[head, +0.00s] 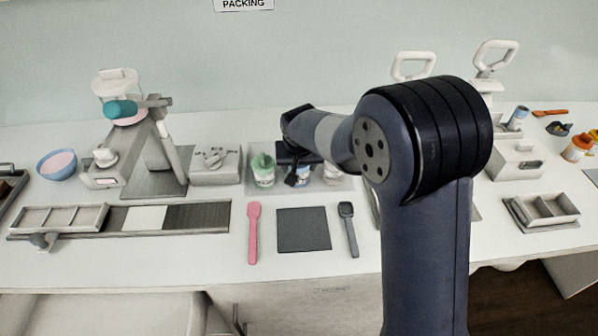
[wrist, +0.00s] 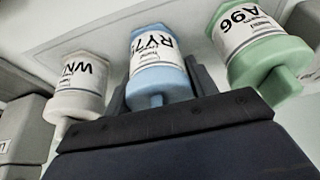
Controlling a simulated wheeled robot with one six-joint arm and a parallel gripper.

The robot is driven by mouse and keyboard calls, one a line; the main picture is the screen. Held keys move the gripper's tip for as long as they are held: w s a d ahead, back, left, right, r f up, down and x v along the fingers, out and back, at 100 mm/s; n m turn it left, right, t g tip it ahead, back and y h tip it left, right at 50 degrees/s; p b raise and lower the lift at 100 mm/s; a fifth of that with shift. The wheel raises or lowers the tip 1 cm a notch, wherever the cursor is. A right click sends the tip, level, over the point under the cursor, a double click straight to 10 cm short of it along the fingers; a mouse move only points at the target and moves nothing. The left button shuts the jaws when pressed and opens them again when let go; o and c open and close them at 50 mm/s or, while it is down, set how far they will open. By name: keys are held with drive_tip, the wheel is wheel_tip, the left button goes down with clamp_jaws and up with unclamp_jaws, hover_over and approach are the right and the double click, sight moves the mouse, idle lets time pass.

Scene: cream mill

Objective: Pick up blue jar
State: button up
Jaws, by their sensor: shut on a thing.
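The blue jar (wrist: 158,80) has a white label with "RY7" readable and sits centred between the fingers in the wrist view. My gripper (wrist: 160,88) is shut on it, one finger at each side. In the head view my gripper (head: 297,177) is at the row of jars behind the dark square mat, and it and my arm hide most of the blue jar. I cannot tell whether the jar's base is off the surface.
A green jar (head: 263,168) stands close left of my gripper and a white jar (head: 333,173) close right; in the wrist view the green jar (wrist: 265,60) is right and the white jar (wrist: 78,90) left. A pink spatula (head: 253,230) and dark mat (head: 303,230) lie in front.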

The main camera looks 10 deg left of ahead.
wheel_tip(320, 180, up, 10)
drive_tip(key=shift+r+b, duration=0.1)
drive_tip(key=shift+b, duration=0.25)
idle(0.8)
